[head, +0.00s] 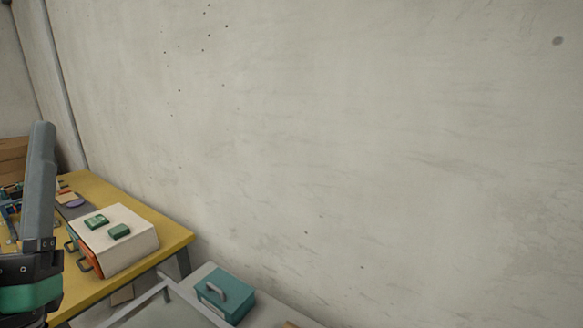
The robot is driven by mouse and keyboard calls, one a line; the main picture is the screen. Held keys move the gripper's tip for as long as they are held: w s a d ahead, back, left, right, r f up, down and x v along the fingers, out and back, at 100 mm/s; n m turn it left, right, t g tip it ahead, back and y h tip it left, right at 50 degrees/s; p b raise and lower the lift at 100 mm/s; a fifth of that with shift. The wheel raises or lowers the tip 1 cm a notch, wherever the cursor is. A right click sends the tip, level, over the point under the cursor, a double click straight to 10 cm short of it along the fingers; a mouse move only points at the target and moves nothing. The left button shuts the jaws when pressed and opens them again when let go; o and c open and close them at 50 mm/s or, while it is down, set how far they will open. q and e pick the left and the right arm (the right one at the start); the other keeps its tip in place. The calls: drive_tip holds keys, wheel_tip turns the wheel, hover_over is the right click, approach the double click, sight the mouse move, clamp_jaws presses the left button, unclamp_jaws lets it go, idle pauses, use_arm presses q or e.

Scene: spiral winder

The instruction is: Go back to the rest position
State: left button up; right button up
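Part of one of my arms stands at the left edge of the head view, a grey link above a black joint with a green band. No gripper fingers show on it. Neither my left nor my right gripper is in view, so I cannot see whether they hold anything.
A yellow table (173,240) stands at the lower left, partly behind my arm. It carries a cream box (135,240) with small green blocks (119,231) on top. A teal case (232,308) with a grey handle sits on a grey surface. A bare concrete wall (380,150) fills the rest.

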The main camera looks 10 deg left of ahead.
use_arm(q)
drive_tip(key=s+d+m+h, duration=0.1)
drive_tip(key=d+m+h, duration=0.2)
drive_tip(key=d+h, duration=0.7)
wheel_tip(320, 180, up, 35)
drive_tip(key=h+p, duration=0.2)
drive_tip(key=p, duration=3.3)
drive_tip(key=shift+a+f+h, duration=0.15)
drive_tip(key=shift+f+h, duration=0.05)
drive_tip(key=shift+h, duration=0.1)
drive_tip(key=shift+s, duration=0.1)
